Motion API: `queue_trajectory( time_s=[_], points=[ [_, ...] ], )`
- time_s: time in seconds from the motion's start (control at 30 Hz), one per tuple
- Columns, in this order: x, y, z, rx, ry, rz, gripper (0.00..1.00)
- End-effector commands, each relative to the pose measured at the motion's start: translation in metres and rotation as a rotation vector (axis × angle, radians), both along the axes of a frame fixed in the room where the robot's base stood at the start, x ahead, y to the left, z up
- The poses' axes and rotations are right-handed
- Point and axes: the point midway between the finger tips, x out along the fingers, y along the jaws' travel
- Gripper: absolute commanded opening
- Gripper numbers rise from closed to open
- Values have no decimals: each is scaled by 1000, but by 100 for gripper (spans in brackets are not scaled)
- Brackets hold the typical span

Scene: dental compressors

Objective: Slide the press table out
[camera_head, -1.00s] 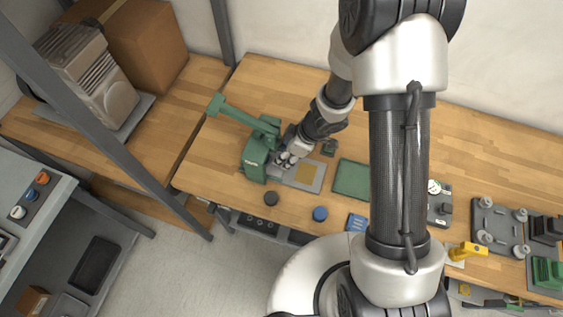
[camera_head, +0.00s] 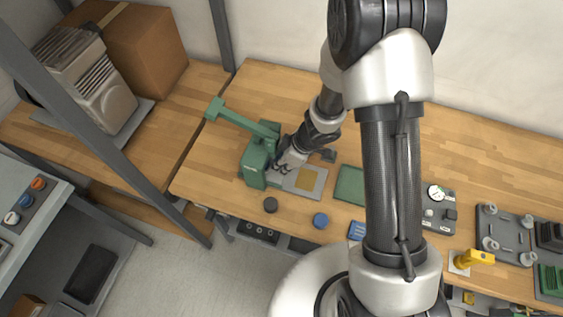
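The green press (camera_head: 258,160) stands on the wooden bench, its long lever (camera_head: 235,118) reaching up to the left. The press table (camera_head: 308,181), a grey plate with a tan square on it, lies at the right of the press base. My gripper (camera_head: 281,169) is at the right side of the press, over the left end of the plate. Its fingers are small and dark against the press, so whether they are open, shut or touching the plate cannot be told.
A black knob (camera_head: 270,205) and a blue knob (camera_head: 320,220) sit near the bench's front edge. A green mat (camera_head: 350,184) lies right of the plate. A gauge block (camera_head: 435,207), yellow item (camera_head: 473,259) and grey fixture (camera_head: 500,235) are farther right.

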Motion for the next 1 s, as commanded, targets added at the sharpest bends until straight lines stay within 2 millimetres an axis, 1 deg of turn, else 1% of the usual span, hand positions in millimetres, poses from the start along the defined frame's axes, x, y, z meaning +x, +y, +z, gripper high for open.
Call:
queue_trajectory(
  time_s=[0.03,0.17,0.63,0.67,0.77,0.9,1.0],
  points=[
    [0,0,0,0,0,0,9],
    [0,0,0,0,0,0,0],
    [-1,-2,0,0,0,-1,0],
    [-1,-5,0,-1,1,-3,0],
    [-7,-23,1,-2,4,-8,0],
    [-21,-59,2,-1,6,-12,0],
    [-29,-83,3,0,5,-11,0]
  ],
)
